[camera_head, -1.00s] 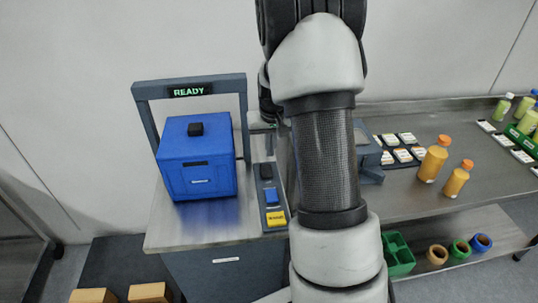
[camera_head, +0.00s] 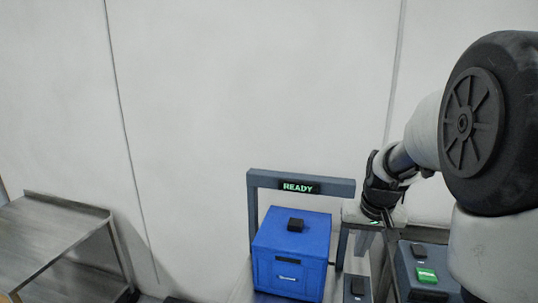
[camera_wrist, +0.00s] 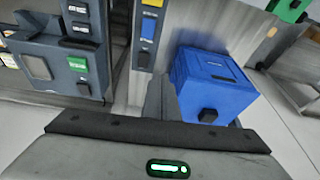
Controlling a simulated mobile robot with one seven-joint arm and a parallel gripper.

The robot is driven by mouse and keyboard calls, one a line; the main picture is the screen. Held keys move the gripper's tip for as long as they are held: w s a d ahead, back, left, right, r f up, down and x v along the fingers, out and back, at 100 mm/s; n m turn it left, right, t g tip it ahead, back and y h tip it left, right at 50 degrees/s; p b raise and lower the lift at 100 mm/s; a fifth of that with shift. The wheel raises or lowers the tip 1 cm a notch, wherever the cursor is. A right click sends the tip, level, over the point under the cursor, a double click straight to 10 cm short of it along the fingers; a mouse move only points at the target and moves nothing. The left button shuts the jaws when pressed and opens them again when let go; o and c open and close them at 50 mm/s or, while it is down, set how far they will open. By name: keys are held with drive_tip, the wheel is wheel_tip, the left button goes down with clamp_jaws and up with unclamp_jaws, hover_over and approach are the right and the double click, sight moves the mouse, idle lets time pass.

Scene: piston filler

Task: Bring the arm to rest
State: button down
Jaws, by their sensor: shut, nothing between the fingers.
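My arm stands at the right of the head view, bent, with a large black joint cap close to the camera. My gripper (camera_head: 388,220) points down beside the grey frame, right of the blue box. It is shut and empty; its tips are small and partly hidden in the head view. The blue box (camera_head: 290,256) with a black knob stands apart from the gripper under the frame.
A grey frame (camera_head: 335,188) with a lit READY sign (camera_head: 298,187) spans the blue box. A panel with a green button (camera_head: 426,275) sits right of it, near my arm. A steel table (camera_head: 55,235) stands at the left. The wall behind is bare.

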drive_tip(key=s+a+r, duration=0.3)
drive_tip(key=s, duration=0.4)
drive_tip(key=s+a+r+n+t, duration=0.1)
drive_tip(key=s+a+r, duration=0.2)
drive_tip(key=s, duration=0.5)
drive_tip(key=s+a+r+n+t, duration=0.1)
drive_tip(key=s+a+r, duration=0.2)
drive_tip(key=s, duration=0.4)
drive_tip(key=shift+s+a+r+p, duration=0.3)
drive_tip(key=shift+s+a+r, duration=0.05)
drive_tip(key=shift+r, duration=0.45)
